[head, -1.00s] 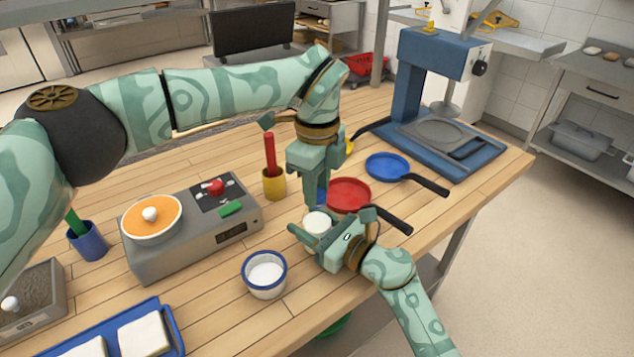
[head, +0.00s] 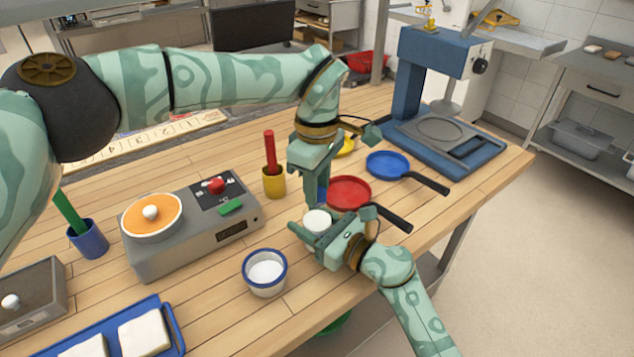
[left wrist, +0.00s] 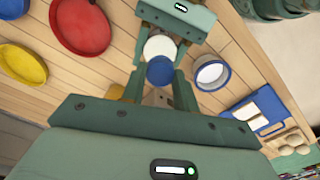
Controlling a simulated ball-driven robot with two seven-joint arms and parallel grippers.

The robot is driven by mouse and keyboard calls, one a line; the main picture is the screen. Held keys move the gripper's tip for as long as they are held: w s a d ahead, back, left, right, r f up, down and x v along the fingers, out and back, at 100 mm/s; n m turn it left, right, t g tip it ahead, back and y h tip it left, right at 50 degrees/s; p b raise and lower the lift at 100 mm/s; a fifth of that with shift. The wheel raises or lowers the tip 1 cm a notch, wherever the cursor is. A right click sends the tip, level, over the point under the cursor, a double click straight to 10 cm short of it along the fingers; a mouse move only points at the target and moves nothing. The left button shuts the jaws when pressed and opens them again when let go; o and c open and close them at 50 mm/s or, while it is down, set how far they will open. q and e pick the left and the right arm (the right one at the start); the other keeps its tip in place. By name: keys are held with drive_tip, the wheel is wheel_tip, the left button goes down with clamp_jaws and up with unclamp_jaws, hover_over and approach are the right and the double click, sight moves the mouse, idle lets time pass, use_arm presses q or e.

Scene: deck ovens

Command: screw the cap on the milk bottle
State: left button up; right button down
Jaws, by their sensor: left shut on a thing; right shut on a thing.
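The milk bottle (head: 316,220) is white and stands at the table's front right; it also shows in the left wrist view (left wrist: 159,46). My right gripper (head: 318,238) is shut around it from the front right. My left gripper (head: 316,196) points down just behind the bottle's white top in the head view. It is shut on the blue cap (left wrist: 160,71), which sits between its fingertips and overlaps the bottle's edge in the left wrist view. The fingers mostly hide the cap in the head view. I cannot tell whether cap and bottle touch.
A red pan (head: 348,191) lies close behind the grippers, with a blue pan (head: 387,164) beyond it. A white bowl with a blue rim (head: 264,286) stands front left of the bottle. A yellow cup (head: 274,187) and a grey cooker (head: 190,258) are to the left.

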use_arm(q)
drive_tip(key=m, duration=0.6)
drive_tip(key=shift+w, duration=0.1)
drive_tip(key=m, duration=0.3)
drive_tip(key=shift+m, duration=0.3)
drive_tip(key=m, duration=0.6)
drive_tip(key=o, duration=0.9)
drive_tip(key=shift+o, duration=0.2)
drive_tip(key=shift+r, duration=0.1)
